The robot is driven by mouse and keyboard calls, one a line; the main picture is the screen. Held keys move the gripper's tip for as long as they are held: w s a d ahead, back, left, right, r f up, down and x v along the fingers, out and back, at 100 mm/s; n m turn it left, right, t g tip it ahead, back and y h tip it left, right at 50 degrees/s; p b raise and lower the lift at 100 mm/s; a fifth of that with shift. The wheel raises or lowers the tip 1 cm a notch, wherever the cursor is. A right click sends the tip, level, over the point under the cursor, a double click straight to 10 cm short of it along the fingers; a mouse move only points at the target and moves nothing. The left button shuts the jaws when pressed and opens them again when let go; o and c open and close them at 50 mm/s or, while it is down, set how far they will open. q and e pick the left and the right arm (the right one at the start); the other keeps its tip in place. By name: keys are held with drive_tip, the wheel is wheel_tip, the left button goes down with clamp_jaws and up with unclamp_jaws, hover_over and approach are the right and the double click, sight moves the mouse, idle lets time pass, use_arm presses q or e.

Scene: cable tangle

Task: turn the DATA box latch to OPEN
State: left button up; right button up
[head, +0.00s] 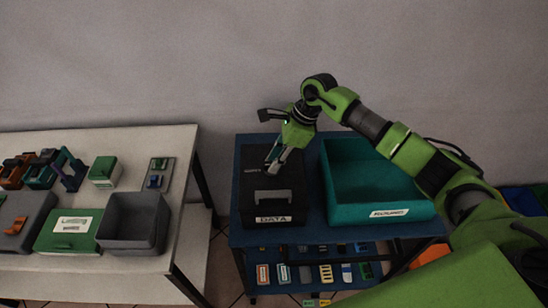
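The DATA box (264,210) is a dark box with a white DATA label on its front. It stands at the left of the blue cart's top. A grey handle-like bar (272,196) lies on its lid near the front. My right gripper (273,161) reaches down over the back part of the lid, with its fingers at or just above a small latch-like part there. The gripper hides most of that part, so its position and any contact cannot be told. The finger gap is too small to judge. My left gripper is not in view.
A teal open bin (335,205) with a white label stands right of the DATA box on the blue cart (310,235). Small coloured items fill the shelf below. A pale table (180,150) at the left holds a grey open bin (133,223) and a green box (68,232).

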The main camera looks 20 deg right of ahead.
drive_tip(key=shift+a+f, duration=0.1)
drive_tip(key=shift+f, duration=0.4)
drive_tip(key=shift+a, duration=0.1)
clamp_jaws()
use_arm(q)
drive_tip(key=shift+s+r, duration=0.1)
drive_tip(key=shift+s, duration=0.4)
